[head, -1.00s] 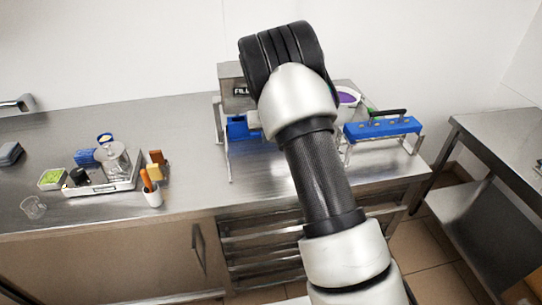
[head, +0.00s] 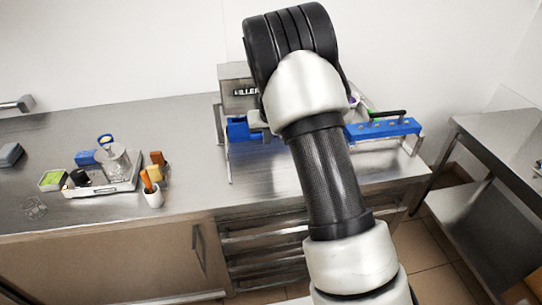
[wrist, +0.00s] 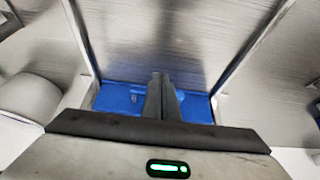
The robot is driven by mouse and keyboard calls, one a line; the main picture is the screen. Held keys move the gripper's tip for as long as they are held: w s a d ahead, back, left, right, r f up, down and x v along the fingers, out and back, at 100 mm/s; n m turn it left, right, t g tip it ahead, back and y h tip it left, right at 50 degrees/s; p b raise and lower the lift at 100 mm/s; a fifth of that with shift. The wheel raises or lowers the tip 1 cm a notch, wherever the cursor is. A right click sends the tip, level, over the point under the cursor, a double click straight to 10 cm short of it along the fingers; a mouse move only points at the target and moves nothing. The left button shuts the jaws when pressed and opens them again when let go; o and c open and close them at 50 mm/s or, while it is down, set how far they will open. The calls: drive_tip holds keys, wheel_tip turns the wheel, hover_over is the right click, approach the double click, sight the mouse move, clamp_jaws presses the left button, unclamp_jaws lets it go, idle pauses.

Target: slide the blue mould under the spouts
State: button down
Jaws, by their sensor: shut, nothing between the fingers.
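The blue mould (head: 238,130) shows in the head view below the filler box, partly hidden behind my arm. In the wrist view the blue mould (wrist: 120,98) lies between two metal rails, at both sides of my fingers. My gripper (wrist: 162,82) is shut and empty; its fingers overlap the middle of the mould in that view, and I cannot tell whether they touch it.
A second blue block (head: 383,129) with a dark handle behind it sits on a metal stand at the right. A tray (head: 125,184) with a jar, a white cup (head: 154,197) and small items stand at the left. The counter (head: 195,165) between is clear.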

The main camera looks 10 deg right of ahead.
drive_tip(key=shift+p+v, duration=0.55)
drive_tip(key=shift+v, duration=1.15)
drive_tip(key=shift+s+f, duration=0.1)
drive_tip(key=s+a+r+y+p, duration=0.1)
drive_tip(key=s+r+p, duration=0.1)
drive_tip(key=s+r, duration=1.6)
drive_tip(key=s+r+p, duration=0.1)
drive_tip(key=s+r, duration=0.2)
drive_tip(key=s, duration=0.7)
drive_tip(key=s+d+r+h, duration=0.1)
drive_tip(key=s+r, duration=0.3)
drive_tip(key=s, duration=0.7)
drive_tip(key=shift+s+r+p, duration=0.25)
drive_tip(key=shift+p, duration=0.1)
